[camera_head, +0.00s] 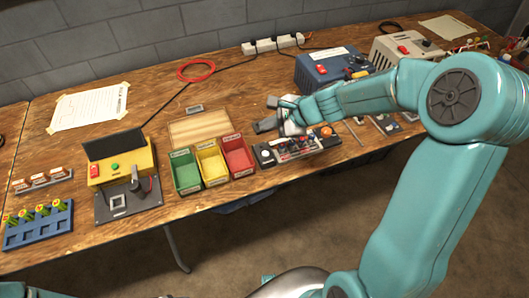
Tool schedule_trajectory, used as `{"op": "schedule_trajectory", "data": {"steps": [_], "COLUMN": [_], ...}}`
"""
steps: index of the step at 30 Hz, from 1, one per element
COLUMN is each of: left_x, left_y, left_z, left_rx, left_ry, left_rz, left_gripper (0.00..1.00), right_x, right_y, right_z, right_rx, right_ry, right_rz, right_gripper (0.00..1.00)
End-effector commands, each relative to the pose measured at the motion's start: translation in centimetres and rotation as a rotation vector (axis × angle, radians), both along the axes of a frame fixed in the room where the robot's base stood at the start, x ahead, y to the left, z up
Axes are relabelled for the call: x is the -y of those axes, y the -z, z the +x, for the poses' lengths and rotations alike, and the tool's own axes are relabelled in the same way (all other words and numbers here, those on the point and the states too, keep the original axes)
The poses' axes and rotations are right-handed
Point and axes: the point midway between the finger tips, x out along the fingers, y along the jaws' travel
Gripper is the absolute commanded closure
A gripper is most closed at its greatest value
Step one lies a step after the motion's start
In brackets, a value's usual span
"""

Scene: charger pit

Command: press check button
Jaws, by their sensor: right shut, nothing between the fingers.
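A yellow test box (120,165) with a dark raised lid stands on the left part of the workbench. Its front carries a green button (115,167) and a red switch (95,171); no lettering on them is readable. A dark plate (130,203) with a pale square socket and a small upright clamp lies in front of it. My right gripper (268,115) is shut and empty, above the bench, behind and right of the three coloured bins. It is well to the right of the yellow box and apart from it. My left gripper is out of view.
Green, yellow and red bins (212,162) stand between the box and my right gripper. A black tray of parts (297,146) lies below the gripper. A blue rack (38,226) is at the far left, a blue power unit (328,68) at the back.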

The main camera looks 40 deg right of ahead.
Motion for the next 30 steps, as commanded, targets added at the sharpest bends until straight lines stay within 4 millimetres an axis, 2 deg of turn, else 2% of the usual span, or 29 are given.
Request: {"op": "schedule_trajectory", "data": {"steps": [8,24,30], "left_x": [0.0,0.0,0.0], "left_y": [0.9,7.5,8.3], "left_z": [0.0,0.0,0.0], "left_rx": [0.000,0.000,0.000], "left_ry": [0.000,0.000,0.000], "left_rz": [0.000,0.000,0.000], "left_gripper": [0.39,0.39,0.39], "right_x": [-0.2,-0.3,-0.3], "right_y": [1.0,8.2,9.0], "right_z": [0.0,0.1,0.1], "right_rx": [-0.001,-0.001,-0.001], "right_ry": [0.000,0.000,0.000], "right_rz": [0.001,0.001,0.001], "right_gripper": [1.00,1.00,1.00]}}
